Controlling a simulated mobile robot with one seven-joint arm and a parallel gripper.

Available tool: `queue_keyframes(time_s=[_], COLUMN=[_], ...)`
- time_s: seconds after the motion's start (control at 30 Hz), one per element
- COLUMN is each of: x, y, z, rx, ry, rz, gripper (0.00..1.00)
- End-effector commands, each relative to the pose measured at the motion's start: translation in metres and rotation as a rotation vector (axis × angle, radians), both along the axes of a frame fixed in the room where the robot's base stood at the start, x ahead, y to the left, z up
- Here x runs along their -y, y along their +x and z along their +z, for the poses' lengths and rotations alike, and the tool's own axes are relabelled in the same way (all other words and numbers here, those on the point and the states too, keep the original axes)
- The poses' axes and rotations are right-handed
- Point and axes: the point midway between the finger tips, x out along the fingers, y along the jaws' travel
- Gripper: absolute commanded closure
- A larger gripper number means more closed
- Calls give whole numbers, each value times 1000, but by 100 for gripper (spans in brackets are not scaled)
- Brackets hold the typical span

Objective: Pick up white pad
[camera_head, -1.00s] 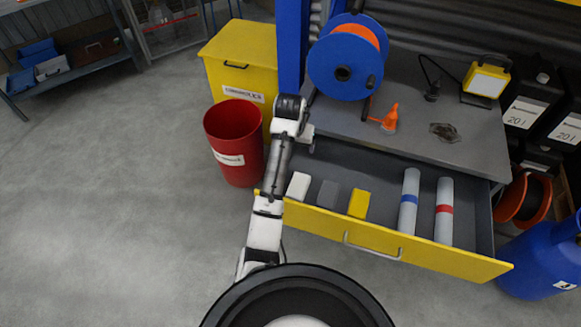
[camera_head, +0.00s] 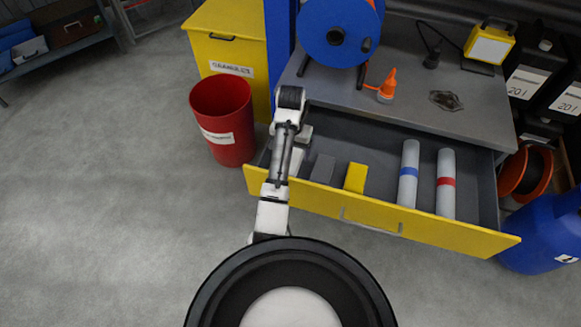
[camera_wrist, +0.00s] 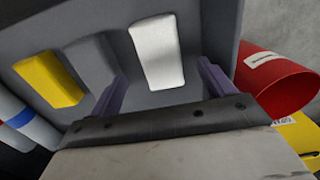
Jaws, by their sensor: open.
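The white pad (camera_wrist: 158,52) lies in the open yellow-fronted drawer (camera_head: 440,237), at its left end. In the wrist view it shows between and beyond the two purple fingers of my gripper (camera_wrist: 163,75), which is open and empty. The fingers are apart from each other, one on each side of the pad in the picture; I cannot tell the exact height gap. In the head view my arm covers most of the white pad (camera_head: 297,163). A grey pad (camera_wrist: 92,64) lies beside it, then a yellow pad (camera_wrist: 48,80).
Two grey rolls, one with a blue band (camera_head: 408,172) and one with a red band (camera_head: 445,182), lie further right in the drawer. A red bin (camera_head: 223,122) stands left of the drawer. The grey worktop (camera_head: 420,105) overhangs the drawer's back.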

Motion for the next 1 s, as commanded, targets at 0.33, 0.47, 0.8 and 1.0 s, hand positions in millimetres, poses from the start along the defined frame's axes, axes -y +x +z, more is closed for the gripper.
queue_keyframes(time_s=[0.33,0.47,0.8,1.0], x=[-2,-2,-2,-2], y=[-3,-2,-2,-2], z=[-30,-48,-56,-55], rx=[-4,-2,0,1], ry=[0,1,1,1], rz=[2,1,0,0], gripper=[18,18,22,48])
